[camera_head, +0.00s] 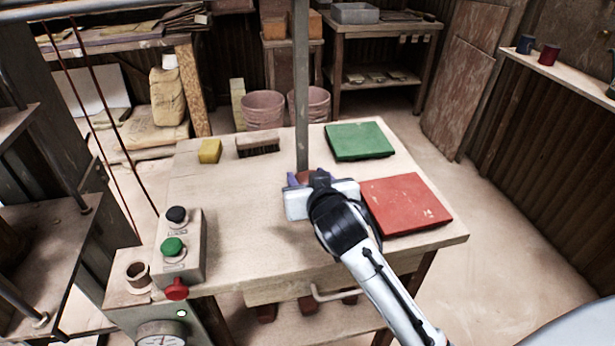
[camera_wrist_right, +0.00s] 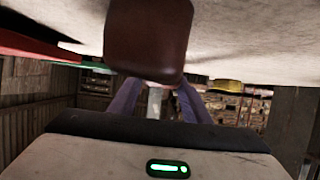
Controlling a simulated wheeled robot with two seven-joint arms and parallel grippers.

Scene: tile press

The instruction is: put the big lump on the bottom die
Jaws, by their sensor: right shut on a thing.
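My right gripper (camera_head: 306,182) reaches over the middle of the wooden table, its purple fingers closed on a reddish-brown clay lump (camera_head: 304,175). The lump is mostly hidden behind the gripper in the head view. In the right wrist view the lump (camera_wrist_right: 148,42) is large and smooth, at the ends of the purple fingers, close to the tabletop. I cannot tell whether it touches the table. My left gripper is not in view. I cannot make out the bottom die in either view.
On the table (camera_head: 235,220) are a red tile (camera_head: 405,203), green tile (camera_head: 360,141), brush (camera_head: 258,144) and yellow sponge (camera_head: 210,151). A button box (camera_head: 190,245) stands at the front left. A grey upright post (camera_head: 302,80) rises behind my gripper. The table's left middle is clear.

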